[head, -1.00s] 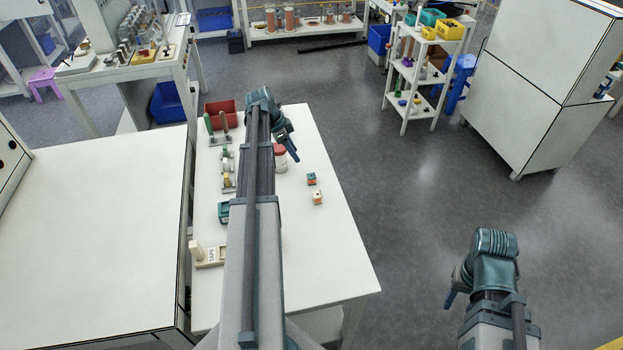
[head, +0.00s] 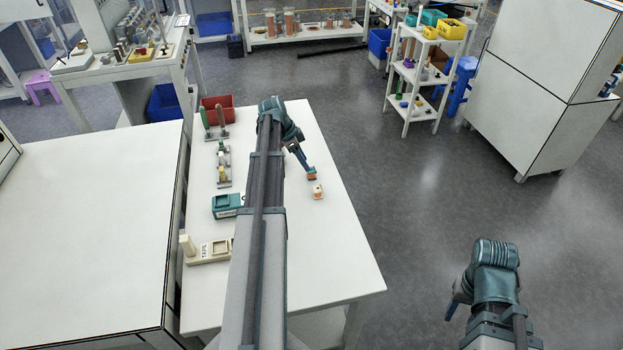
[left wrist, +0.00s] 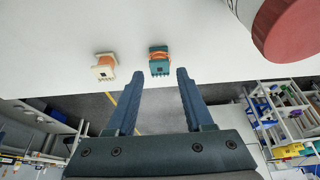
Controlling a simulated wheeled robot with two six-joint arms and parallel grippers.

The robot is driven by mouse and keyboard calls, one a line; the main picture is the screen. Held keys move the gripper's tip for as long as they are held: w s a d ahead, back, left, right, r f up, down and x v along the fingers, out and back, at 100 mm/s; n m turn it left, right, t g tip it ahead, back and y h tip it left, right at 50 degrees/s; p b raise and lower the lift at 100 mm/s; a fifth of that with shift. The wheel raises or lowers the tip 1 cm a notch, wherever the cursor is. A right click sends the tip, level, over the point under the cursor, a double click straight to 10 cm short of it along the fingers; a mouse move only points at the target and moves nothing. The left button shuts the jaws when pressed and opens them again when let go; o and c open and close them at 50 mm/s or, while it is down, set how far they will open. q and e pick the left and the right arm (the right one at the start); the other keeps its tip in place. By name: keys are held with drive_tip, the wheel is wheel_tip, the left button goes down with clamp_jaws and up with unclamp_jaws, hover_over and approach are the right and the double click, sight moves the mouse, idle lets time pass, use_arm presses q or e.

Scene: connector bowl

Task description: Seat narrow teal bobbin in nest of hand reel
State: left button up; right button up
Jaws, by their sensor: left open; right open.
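The narrow teal bobbin (left wrist: 159,60), wound with orange, stands on the white table in the left wrist view, just beyond and between my fingertips. In the head view the teal bobbin (head: 312,176) is partly hidden by my left gripper (head: 307,167). My left gripper is open and empty; its fingers also show in the left wrist view (left wrist: 160,74). A cream block with a post and a raised frame (head: 208,250) and a teal unit (head: 227,205) stand at the table's left; I cannot tell which is the hand reel. My right gripper (head: 453,307) is open, off the table.
A cream bobbin (head: 318,192) with orange winding stands beside the teal one. A jar with a red lid (left wrist: 285,28) is close on the right in the left wrist view. A red bin (head: 218,108) and upright tools are at the table's far left. The table's front right is clear.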

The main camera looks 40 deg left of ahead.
sight(312, 174)
use_arm(q)
drive_tip(key=b+x, duration=0.4)
drive_tip(key=x, duration=0.1)
drive_tip(key=shift+w+d+f+b, duration=0.1)
drive_tip(key=shift+d+b, duration=0.05)
drive_tip(key=shift+b, duration=0.25)
clamp_jaws()
